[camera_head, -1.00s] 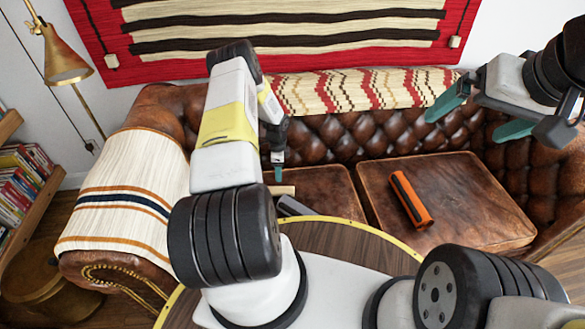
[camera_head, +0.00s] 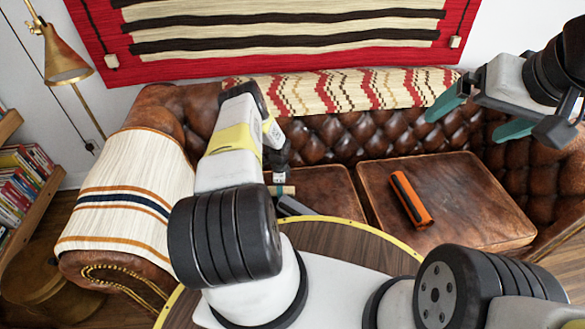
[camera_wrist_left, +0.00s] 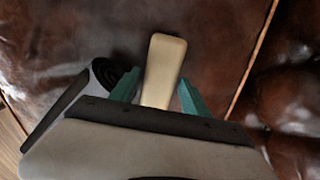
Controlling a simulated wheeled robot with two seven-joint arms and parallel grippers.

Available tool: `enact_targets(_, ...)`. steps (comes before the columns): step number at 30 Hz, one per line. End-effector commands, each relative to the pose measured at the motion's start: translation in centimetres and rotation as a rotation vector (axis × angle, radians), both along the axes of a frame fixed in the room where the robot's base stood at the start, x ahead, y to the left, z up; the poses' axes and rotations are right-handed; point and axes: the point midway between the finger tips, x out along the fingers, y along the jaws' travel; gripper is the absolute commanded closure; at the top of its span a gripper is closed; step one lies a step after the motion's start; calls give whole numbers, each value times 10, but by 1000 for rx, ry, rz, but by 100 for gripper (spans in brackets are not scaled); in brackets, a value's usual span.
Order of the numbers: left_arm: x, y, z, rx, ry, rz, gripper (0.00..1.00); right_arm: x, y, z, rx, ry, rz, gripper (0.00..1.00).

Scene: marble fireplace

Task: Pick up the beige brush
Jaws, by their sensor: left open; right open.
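The beige brush (camera_wrist_left: 164,62) lies on the brown leather sofa seat. In the left wrist view its pale handle shows between the two open teal fingers of my left gripper (camera_wrist_left: 158,95); its lower part is hidden behind the gripper body. In the head view only a small beige piece of the brush (camera_head: 287,190) shows beside my left gripper (camera_head: 278,186), which is low at the left seat cushion. I cannot tell whether the fingers touch the brush. My right gripper (camera_head: 479,118) is open and empty, raised at the upper right before the sofa back.
A dark grey object (camera_head: 294,206) lies close by the brush; it also shows left of the gripper in the wrist view (camera_wrist_left: 105,75). An orange and black object (camera_head: 411,199) lies on the right cushion. A round wooden table (camera_head: 345,245) with a yellow rim stands in front.

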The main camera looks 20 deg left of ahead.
Motion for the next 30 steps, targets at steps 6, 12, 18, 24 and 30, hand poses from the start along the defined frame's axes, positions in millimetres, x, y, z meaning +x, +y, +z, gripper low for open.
enact_targets(6, 0, 0, 0, 0, 0, 0, 77, 0, 0, 0, 0, 0, 0, 1)
enact_targets(12, 0, 0, 1, 0, 0, 0, 100, 0, 0, 0, 0, 0, 0, 1)
enact_targets(18, 1, 0, 5, 0, -1, -1, 100, 0, 0, 0, 0, 0, 0, 1)
enact_targets(24, 2, 0, 38, 1, -2, -2, 100, 0, 0, 0, 0, 0, 0, 1)
enact_targets(30, 1, 0, 78, 1, -2, 0, 100, 0, 0, 0, 0, 0, 0, 1)
